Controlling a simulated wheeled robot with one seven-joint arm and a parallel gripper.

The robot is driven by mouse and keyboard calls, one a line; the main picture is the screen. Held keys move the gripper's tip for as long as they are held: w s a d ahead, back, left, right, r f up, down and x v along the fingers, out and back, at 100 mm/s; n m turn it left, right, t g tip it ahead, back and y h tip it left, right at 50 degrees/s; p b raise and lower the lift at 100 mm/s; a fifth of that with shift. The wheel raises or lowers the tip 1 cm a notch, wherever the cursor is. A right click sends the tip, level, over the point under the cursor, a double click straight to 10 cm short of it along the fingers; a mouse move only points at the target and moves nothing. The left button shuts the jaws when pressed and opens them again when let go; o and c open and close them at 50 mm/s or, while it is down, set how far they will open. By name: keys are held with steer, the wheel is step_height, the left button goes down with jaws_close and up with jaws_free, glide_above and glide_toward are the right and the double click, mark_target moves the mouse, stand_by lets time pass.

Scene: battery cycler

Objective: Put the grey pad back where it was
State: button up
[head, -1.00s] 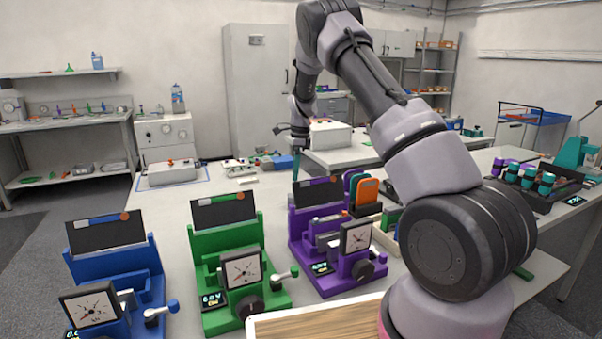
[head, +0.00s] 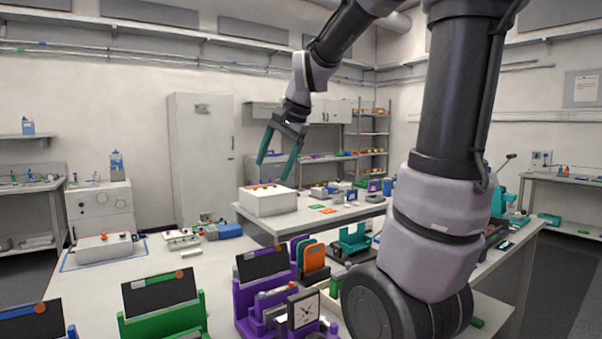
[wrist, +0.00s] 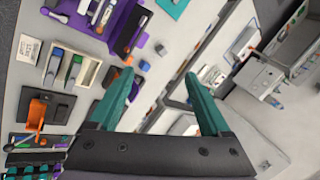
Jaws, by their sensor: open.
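I cannot make out a grey pad with certainty in either view. My gripper (head: 272,171) is open and empty, raised in the air with its two teal fingers pointing down. In the head view it appears over the white box on the back table. It also shows in the wrist view (wrist: 159,74), with its fingers apart and nothing between them. Small flat pads, one orange (head: 328,211) and one green (head: 316,206), lie on the back table (head: 250,222).
The white box (head: 268,201) stands at the back table's left end. The purple station (head: 262,297), green station (head: 163,308) and upright orange piece (head: 314,257) crowd the front bench.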

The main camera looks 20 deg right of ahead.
steer(key=s+n+t, duration=0.2)
steer(key=s+n, duration=0.3)
steer(key=s, duration=1)
steer(key=shift+d+f+n+h, duration=0.15)
steer(key=shift+d+n+h, duration=0.15)
steer(key=shift+h, duration=0.1)
